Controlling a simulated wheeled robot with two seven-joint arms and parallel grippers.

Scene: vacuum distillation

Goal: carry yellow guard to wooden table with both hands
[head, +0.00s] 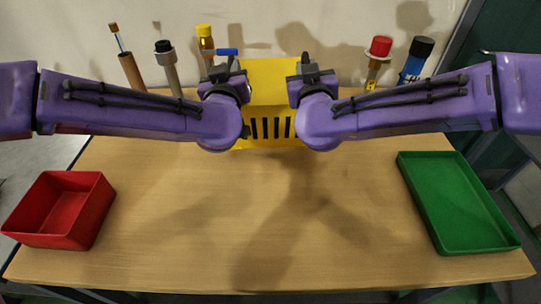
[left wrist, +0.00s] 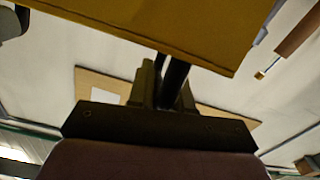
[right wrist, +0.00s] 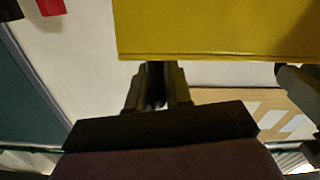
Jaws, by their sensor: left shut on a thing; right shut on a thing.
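The yellow guard (head: 271,80) is a yellow box-like piece with dark vertical slots in its front. It is held above the back middle of the wooden table (head: 190,220), between my two arms. My left gripper (head: 232,70) is shut on its left side, and my right gripper (head: 309,68) is shut on its right side. The guard also fills the top of the left wrist view (left wrist: 180,25) and of the right wrist view (right wrist: 215,30). My arms hide parts of its sides, and the exact grip points are hard to see.
A red bin (head: 62,210) stands at the table's left and a green tray (head: 458,203) at its right. Several upright tools line the back, among them a red-capped one (head: 379,48) and a black-capped one (head: 417,58). The table's middle and front are clear.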

